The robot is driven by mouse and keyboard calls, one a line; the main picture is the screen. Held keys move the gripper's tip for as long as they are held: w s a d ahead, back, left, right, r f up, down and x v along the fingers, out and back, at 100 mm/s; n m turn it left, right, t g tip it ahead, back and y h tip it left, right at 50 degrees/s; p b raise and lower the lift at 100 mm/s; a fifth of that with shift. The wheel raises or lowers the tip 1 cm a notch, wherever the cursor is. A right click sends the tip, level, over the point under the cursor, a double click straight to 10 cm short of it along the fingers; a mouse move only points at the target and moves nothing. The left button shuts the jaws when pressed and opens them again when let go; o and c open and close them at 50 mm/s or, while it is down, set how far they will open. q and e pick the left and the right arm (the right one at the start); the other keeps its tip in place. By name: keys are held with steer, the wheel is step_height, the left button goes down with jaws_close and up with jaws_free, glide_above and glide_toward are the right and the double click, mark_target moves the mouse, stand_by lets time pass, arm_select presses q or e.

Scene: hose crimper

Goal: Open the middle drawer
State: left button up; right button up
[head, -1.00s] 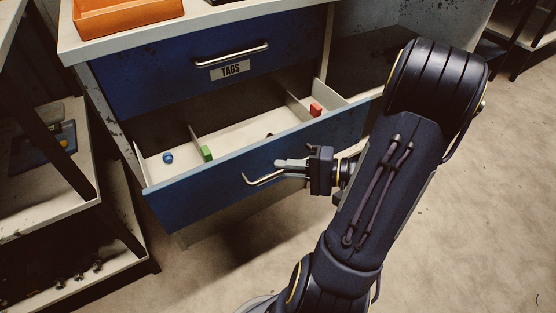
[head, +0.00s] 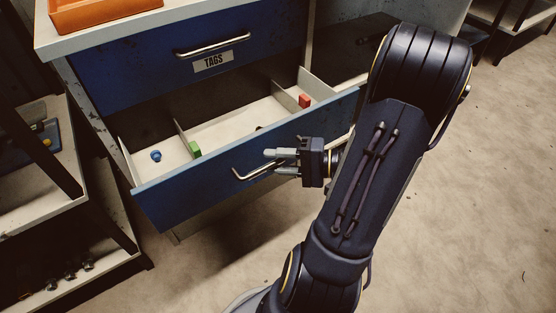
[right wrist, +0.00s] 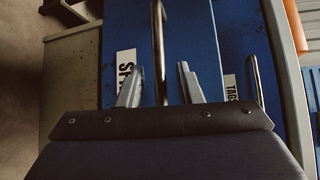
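The middle drawer (head: 178,204), blue-fronted, is pulled well out below the shut TAGS drawer (head: 135,78). Its light, divided inside shows. Its bar handle (head: 248,176) is on the front, partly hidden by my right gripper (head: 270,160). In the right wrist view the handle (right wrist: 158,40) runs between the two fingers of the gripper (right wrist: 160,72), with a gap on both sides. The gripper is open around the handle. A white label starting "SP" (right wrist: 126,72) is on the drawer front there. My left gripper is not in view.
Inside the drawer lie a blue piece (head: 156,156), a green block (head: 195,149) and a red block (head: 305,101). An orange tray (head: 105,10) sits on the cabinet top. A shelf rack (head: 60,195) stands at left. Floor is clear at right.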

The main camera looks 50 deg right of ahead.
steer(key=shift+s+d, duration=0.1)
steer(key=p+v, duration=0.1)
steer(key=v, duration=0.6)
steer(key=shift+s, duration=0.25)
steer(key=shift+d, duration=0.15)
steer(key=a+r+n+g+h, duration=0.2)
steer(key=a+n+g+h, duration=0.2)
steer(key=a+n+g, duration=1.05)
steer(key=a+r+m+t+p, duration=0.1)
steer(key=a+r+t+p, duration=0.1)
steer(key=r+p, duration=1.6)
steer(key=a+r+m+t+p, duration=0.2)
steer(key=r+t+p, duration=0.2)
steer(key=r+p, duration=1.4)
steer(key=shift+w+a+r+h, duration=0.25)
steer(key=shift+w+r+h, duration=0.1)
steer(key=shift+w+h, duration=0.1)
